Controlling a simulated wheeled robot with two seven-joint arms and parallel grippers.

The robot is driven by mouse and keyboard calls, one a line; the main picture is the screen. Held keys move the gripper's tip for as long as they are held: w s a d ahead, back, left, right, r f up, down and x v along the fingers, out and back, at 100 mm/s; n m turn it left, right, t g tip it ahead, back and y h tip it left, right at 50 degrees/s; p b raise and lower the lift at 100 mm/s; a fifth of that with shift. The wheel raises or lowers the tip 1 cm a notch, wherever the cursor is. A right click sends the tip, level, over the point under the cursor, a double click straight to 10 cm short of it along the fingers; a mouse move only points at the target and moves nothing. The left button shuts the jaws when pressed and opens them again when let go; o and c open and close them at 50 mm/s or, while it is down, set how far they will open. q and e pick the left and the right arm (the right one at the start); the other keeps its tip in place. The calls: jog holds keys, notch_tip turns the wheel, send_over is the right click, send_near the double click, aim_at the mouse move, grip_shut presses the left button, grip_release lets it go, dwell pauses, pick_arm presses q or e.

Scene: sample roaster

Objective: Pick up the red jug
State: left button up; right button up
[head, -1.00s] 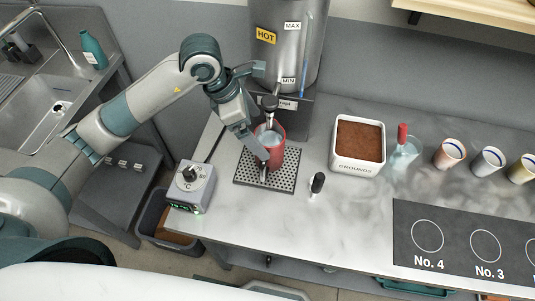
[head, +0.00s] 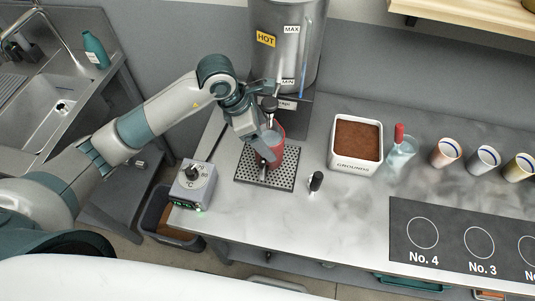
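The red jug (head: 277,153) stands upright on the perforated drip tray (head: 285,180), under the tap of the steel hot-water tank (head: 285,55). Pale liquid shows inside its rim. My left gripper (head: 265,153) reaches down from the upper left, with its fingers at the jug's near left side and covering part of it. The fingers overlap the jug in this view, so I cannot tell whether they are closed on it. My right gripper is not in view.
A temperature control box (head: 193,183) stands left of the tray. To the right are a small black-topped item (head: 316,182), a grounds bin (head: 355,163), a red-necked glass bottle (head: 401,152), several cups (head: 446,152) and a numbered dark mat (head: 450,215). A shelf overhangs upper right.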

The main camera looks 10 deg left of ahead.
pick_arm(q)
grip_shut()
dwell(0.5)
jog(key=shift+s+r+b, duration=0.2)
jog(key=shift+s+b, duration=0.35)
jog(key=shift+s, duration=0.3)
jog(key=shift+s+r+b, duration=0.25)
jog(key=shift+s+b, duration=0.35)
jog(key=shift+s, duration=0.25)
jog(key=shift+s+r+b, duration=0.2)
jog(key=shift+s+b, duration=0.35)
jog(key=shift+s, duration=0.3)
jog(key=s+p, duration=0.8)
jog(key=s, duration=0.4)
jog(key=shift+s+r, duration=0.15)
jog(key=shift+s, duration=0.25)
